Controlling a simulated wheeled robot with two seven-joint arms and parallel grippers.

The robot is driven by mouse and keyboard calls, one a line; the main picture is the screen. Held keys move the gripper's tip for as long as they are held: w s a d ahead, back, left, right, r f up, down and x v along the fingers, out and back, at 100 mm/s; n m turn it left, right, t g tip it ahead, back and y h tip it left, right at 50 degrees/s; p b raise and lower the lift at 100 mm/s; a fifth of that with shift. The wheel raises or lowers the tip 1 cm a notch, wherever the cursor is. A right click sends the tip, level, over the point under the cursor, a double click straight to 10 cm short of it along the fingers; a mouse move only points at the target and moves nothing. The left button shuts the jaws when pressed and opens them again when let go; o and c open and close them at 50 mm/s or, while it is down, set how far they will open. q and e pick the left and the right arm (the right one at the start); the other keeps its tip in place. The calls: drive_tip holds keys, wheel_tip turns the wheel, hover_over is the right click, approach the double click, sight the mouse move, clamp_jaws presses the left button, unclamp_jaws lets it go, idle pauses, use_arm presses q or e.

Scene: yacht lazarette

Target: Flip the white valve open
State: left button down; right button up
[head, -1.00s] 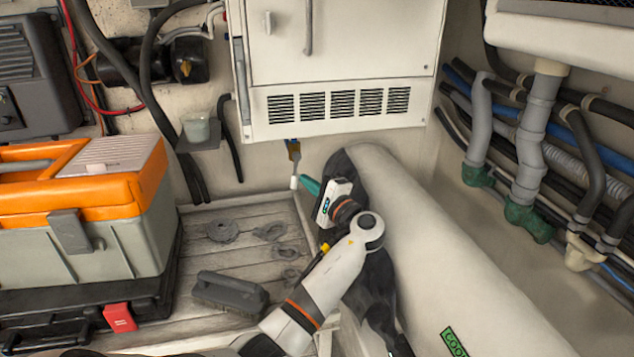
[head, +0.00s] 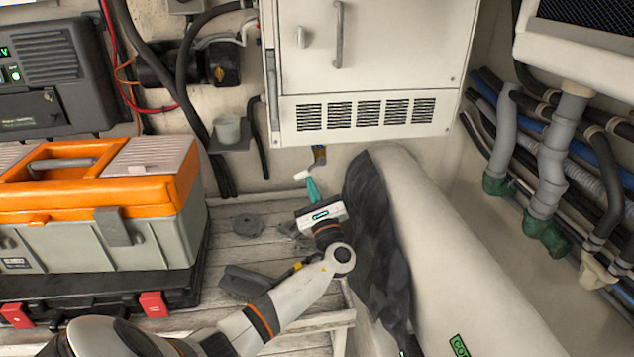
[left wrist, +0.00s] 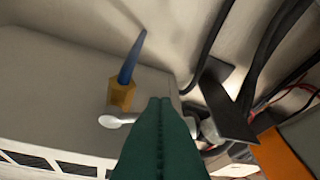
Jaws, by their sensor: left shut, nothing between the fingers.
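The white valve handle (head: 303,175) is below the cooler cabinet, on a small brass-coloured body (head: 319,158). It points left and slightly down in the head view. In the left wrist view, the white handle (left wrist: 118,121) lies roughly level beneath the yellow body (left wrist: 122,95), with a blue pipe (left wrist: 133,58) on it. My left gripper (head: 311,182) is shut and empty, its teal fingertips right at the handle's underside. In the left wrist view, the shut fingers (left wrist: 160,102) cover part of the handle; I cannot tell if they touch it. My right gripper is not in view.
A white vented cabinet (head: 372,70) hangs just above the valve. A cream padded cylinder (head: 450,250) with dark cloth lies right of my arm. An orange and grey toolbox (head: 90,235) stands left.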

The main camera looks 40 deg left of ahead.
use_arm(q)
drive_tip(key=m, duration=0.1)
drive_tip(key=r+m+t+h+p, duration=0.1)
drive_tip(key=m, duration=0.1)
drive_tip(key=s+a+m+t, duration=0.1)
drive_tip(key=shift+r+m+p, duration=0.25)
drive_tip(key=shift+m+p, duration=0.05)
drive_tip(key=shift+m, duration=0.1)
drive_tip(key=shift+s+r, duration=0.1)
drive_tip(key=shift+s, duration=0.05)
drive_tip(key=b+v, duration=0.3)
drive_tip(key=v, duration=0.9)
drive_tip(key=shift+s+b, duration=0.2)
drive_tip(key=shift+b, duration=0.15)
